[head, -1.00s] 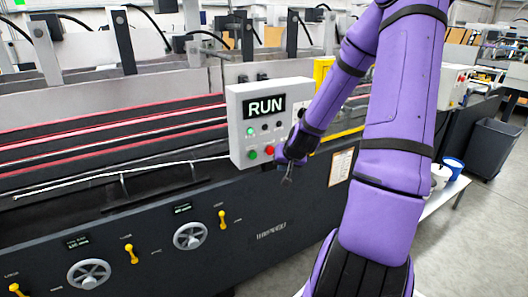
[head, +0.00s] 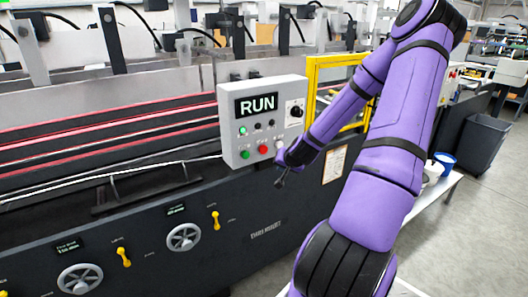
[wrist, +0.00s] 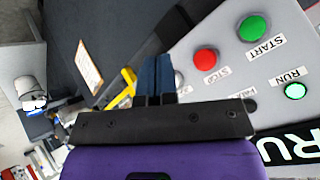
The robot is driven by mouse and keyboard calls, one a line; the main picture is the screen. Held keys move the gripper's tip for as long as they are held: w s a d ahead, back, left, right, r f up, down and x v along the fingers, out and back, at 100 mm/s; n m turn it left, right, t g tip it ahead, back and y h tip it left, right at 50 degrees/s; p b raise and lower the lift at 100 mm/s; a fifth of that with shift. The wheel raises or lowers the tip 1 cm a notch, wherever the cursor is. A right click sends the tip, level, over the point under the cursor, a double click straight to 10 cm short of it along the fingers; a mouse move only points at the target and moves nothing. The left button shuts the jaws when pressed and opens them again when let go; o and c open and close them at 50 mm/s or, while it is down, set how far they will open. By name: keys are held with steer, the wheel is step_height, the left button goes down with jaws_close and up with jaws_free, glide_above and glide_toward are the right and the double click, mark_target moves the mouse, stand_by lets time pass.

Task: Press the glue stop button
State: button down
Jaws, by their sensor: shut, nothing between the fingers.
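The grey control box (head: 232,143) shows RUN on its display (head: 258,104). Its lower row has a green button (head: 244,155), a red button (head: 263,150) and a pale button (head: 279,145) at the right, close to my wrist. In the wrist view the red button (wrist: 205,60) is labelled STOP and the green one (wrist: 253,28) START. A pale button (wrist: 179,78) is partly hidden by my fingers, its label unseen. No label readable as glue stop shows. My gripper (head: 280,182) is shut and empty, just below the box's lower right; its fingertips (wrist: 158,58) appear beside the pale button.
A black knob (head: 296,112) and small lamps sit above the buttons. A yellow frame (head: 312,85) stands right of the box. The dark machine side with handwheels (head: 184,237) lies below. A white bench with a blue tub (head: 445,162) and a dark bin (head: 482,140) are at right.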

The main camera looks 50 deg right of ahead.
steer(key=w+d, duration=0.2)
steer(key=w, duration=0.6)
steer(key=shift+w, duration=0.25)
steer(key=shift+w, duration=0.15)
stand_by(1.9)
steer(key=shift+w+d, duration=0.1)
steer(key=shift+w, duration=0.15)
steer(key=shift+w+d, duration=0.15)
steer(key=shift+w, duration=0.35)
stand_by(0.8)
steer(key=shift+s, duration=0.1)
steer(key=shift+s+a, duration=0.25)
steer(key=shift+s, duration=0.6)
steer(key=shift+s+a, duration=0.2)
steer(key=shift+s, duration=0.6)
steer(key=shift+s+a, duration=0.2)
steer(key=shift+s, duration=0.6)
steer(key=shift+s+a, duration=0.2)
steer(key=shift+s, duration=0.6)
